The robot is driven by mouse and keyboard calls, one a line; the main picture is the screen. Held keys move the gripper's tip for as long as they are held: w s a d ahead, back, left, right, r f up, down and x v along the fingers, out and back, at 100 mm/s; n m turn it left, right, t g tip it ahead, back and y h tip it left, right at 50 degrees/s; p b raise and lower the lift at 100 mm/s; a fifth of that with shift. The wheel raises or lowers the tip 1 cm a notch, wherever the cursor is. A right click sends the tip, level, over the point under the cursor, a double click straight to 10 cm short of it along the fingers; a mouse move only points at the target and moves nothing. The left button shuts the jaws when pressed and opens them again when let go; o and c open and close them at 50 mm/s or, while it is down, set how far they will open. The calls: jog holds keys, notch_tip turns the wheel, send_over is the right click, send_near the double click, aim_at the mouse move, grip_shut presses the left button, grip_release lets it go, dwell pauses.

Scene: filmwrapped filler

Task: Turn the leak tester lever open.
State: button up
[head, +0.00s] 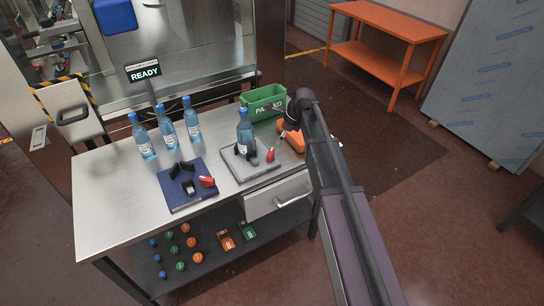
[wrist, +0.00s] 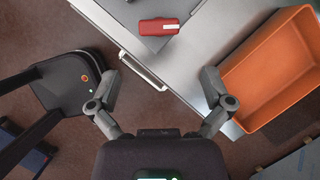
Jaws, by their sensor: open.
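A grey fixture plate (head: 228,164) on the steel bench holds an upright blue-capped bottle (head: 244,135) in a black holder. A red lever (head: 270,155) sits at the plate's right side; a red lever (wrist: 159,26) on a grey plate also shows at the top of the wrist view. A dark blue plate (head: 180,199) to the left bears black blocks and another red lever (head: 207,181). No label tells which is the leak tester. My gripper (wrist: 162,82) is open and empty, apart from the red lever. In the head view my arm hides its fingers.
An orange bin (wrist: 238,112) is close to the right finger in the wrist view. A green bin (head: 262,103) stands at the bench's back. Several bottles (head: 167,127) stand at back left. A drawer (head: 279,196) with a handle is below the bench top.

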aim_at(272, 152)
jog(key=shift+b+x, duration=4.65)
jog(key=shift+x, duration=0.7)
jog(key=c, duration=0.9)
jog(key=shift+d, duration=0.15)
